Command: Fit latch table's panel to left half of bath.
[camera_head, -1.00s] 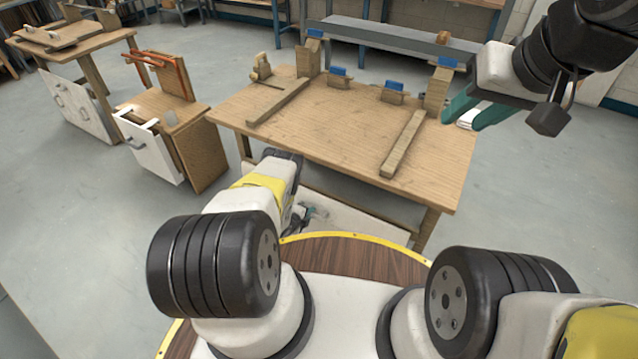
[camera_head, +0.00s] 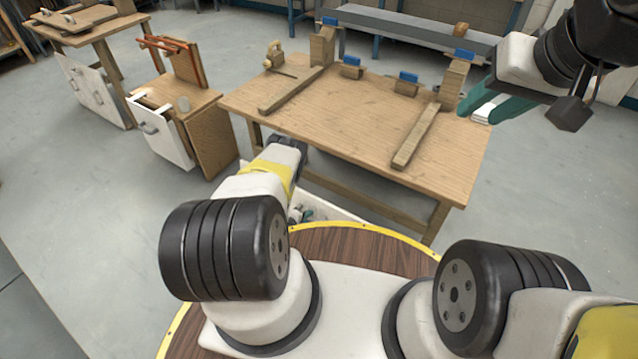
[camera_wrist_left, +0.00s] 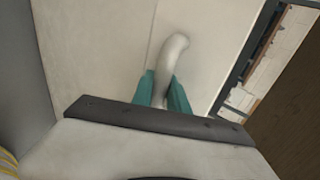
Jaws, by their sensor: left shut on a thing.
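My left gripper (camera_wrist_left: 165,92) is shut on a curved pale handle (camera_wrist_left: 174,52) on a broad off-white panel (camera_wrist_left: 105,45). In the head view the panel (camera_head: 335,208) shows as a pale strip below the near edge of the wooden table, mostly hidden by my left arm. The left gripper (camera_head: 300,213) is partly hidden there too. The wooden table (camera_head: 350,110) has two long rails and several blue-topped blocks. My right gripper (camera_head: 490,108) has its teal fingers apart beside the table's right edge, with a small white piece at the tips. I cannot identify a bath.
A small cabinet (camera_head: 215,135) with a white front and orange clamp stands left of the table. Another wooden table (camera_head: 90,32) with white doors is at the far left. A grey beam (camera_head: 410,32) lies behind. Grey floor (camera_head: 75,205) is clear at the left.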

